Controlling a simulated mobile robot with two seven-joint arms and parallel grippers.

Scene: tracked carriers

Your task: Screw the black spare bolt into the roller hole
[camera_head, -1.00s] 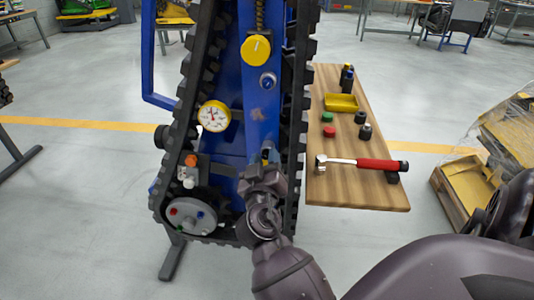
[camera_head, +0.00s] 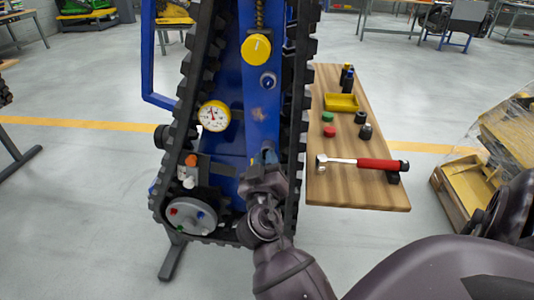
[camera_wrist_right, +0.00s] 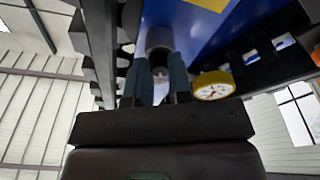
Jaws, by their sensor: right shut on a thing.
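My right gripper (camera_head: 266,157) is in front of the lower blue frame of the upright tracked carrier (camera_head: 230,140). In the right wrist view its two teal fingers (camera_wrist_right: 160,80) are shut on a dark, rounded piece (camera_wrist_right: 159,71), which I take to be the black spare bolt; it is mostly hidden. A dark grey cylinder (camera_wrist_right: 160,38) shows just beyond the fingertips; I cannot tell whether the bolt touches it. I cannot make out the roller hole. My left gripper is not in view.
A wooden table (camera_head: 345,190) to the right holds a red-handled hammer (camera_head: 365,163), a yellow tray (camera_head: 341,102), red and green caps and dark parts. A gauge (camera_head: 214,116) and yellow knob (camera_head: 256,49) stick out from the carrier. Black tracks flank the gripper.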

